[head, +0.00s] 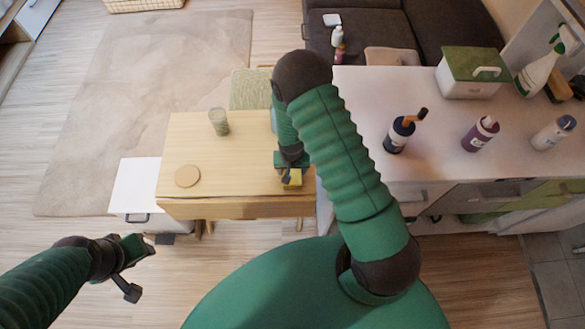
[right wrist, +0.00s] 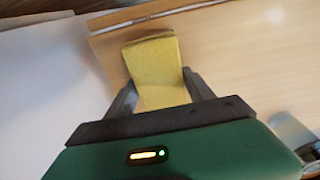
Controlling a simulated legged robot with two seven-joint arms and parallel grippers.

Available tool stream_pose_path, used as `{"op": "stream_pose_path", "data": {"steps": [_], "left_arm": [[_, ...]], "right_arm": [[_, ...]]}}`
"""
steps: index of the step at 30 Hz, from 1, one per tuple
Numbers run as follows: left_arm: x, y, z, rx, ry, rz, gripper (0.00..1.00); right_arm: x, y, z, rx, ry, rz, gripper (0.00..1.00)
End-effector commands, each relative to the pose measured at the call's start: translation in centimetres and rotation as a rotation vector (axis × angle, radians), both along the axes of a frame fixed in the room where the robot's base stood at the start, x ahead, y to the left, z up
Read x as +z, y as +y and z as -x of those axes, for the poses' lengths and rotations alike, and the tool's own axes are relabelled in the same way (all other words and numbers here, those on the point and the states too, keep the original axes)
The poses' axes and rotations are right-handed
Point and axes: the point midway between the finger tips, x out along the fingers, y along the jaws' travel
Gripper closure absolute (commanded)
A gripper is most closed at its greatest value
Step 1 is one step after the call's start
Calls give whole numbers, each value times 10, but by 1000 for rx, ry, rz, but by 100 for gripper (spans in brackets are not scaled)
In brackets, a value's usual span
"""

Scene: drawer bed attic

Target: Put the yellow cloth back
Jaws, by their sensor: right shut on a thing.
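The yellow cloth (head: 292,179) is a small folded block at the right front of the light wooden desk (head: 230,150). My right gripper (head: 291,172) is shut on it and reaches down from above. In the right wrist view the cloth (right wrist: 155,68) sits between the two dark fingers, its far end sticking out past the tips. I cannot tell whether the cloth touches the desk top. My left gripper (head: 133,266) is open and empty, low at the left front, away from the desk.
A round coaster (head: 187,176) and a glass (head: 219,122) are on the desk. The white counter (head: 440,110) at right holds several bottles and a green-lidded box (head: 472,72). A white cabinet (head: 135,185) stands left of the desk. The middle of the desk is clear.

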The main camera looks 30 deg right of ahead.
Motion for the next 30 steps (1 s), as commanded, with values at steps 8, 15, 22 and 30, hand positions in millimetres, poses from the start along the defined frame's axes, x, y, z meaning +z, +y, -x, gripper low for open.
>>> {"op": "stream_pose_path", "data": {"steps": [8,15,22,30], "left_arm": [[-2,0,0,-1,0,0,64],[-3,0,0,-1,0,0,64],[-3,0,0,-1,0,0,64],[1,0,0,-1,0,0,64]], "right_arm": [[-5,-6,0,-5,-1,-5,19],[-4,-5,-1,-5,-3,1,17],[-5,-4,0,-4,-1,-1,17],[5,-2,1,-3,2,-3,17]]}}
